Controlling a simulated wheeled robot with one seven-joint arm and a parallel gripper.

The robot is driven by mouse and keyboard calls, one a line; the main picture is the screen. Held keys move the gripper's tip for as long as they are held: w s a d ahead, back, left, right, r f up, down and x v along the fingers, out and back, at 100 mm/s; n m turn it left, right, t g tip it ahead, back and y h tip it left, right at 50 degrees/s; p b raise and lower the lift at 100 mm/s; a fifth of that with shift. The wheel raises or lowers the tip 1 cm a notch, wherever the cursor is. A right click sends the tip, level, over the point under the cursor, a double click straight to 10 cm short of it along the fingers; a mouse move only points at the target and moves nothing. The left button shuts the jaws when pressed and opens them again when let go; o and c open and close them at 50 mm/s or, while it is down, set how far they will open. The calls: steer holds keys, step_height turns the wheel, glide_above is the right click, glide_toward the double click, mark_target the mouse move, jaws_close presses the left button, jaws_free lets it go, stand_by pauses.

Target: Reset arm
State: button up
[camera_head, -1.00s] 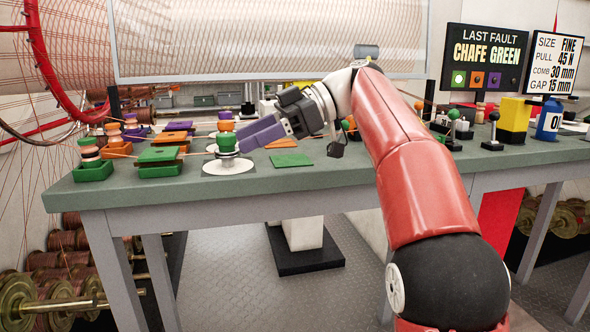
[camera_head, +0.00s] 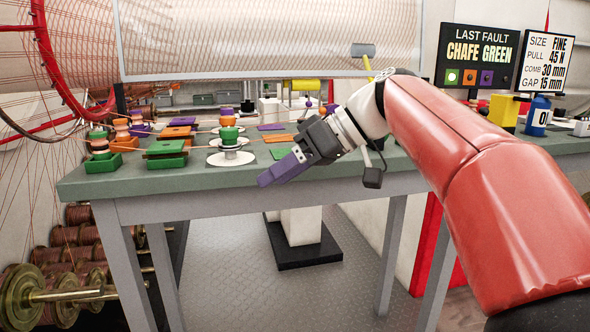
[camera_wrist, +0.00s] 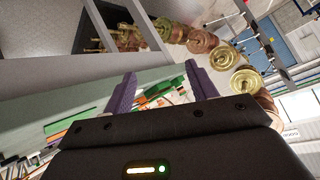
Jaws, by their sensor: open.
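My gripper (camera_head: 267,180) has purple fingers and is over the front edge of the green-grey table (camera_head: 330,182). In the wrist view my gripper (camera_wrist: 162,88) has its two fingers well apart with nothing held between them. The arm reaches in from the right, with the gripper pointing down and left. A spindle with a green spool (camera_head: 228,135) and an orange one above it stands on a white disc (camera_head: 230,158), to the left of the gripper and apart from it.
A yellow block (camera_head: 503,111) and a blue bottle (camera_head: 538,115) stand at the right. A fault screen (camera_head: 479,56) reads "CHAFE GREEN". Copper spools lie on a floor rack at left.

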steer(key=s+d+f+m+t+h, duration=0.1)
steer(key=s+d+f+m+h, duration=0.2)
steer(key=f, duration=0.5)
steer(key=s+d+f+m+t+h, duration=0.2)
steer(key=s+d+f+m+h, duration=0.2)
steer(key=s+d+f, duration=0.4)
steer(key=s+d+f+m+t+h, duration=0.1)
steer(key=s+d+f+m+h, duration=0.2)
steer(key=f, duration=0.6)
steer(key=s+d+m, duration=0.2)
steer(key=s+d, duration=0.1)
steer(key=s, duration=0.1)
steer(key=shift+s+t+h, duration=0.3)
steer(key=shift+s, duration=0.1)
steer(key=shift+d, duration=0.1)
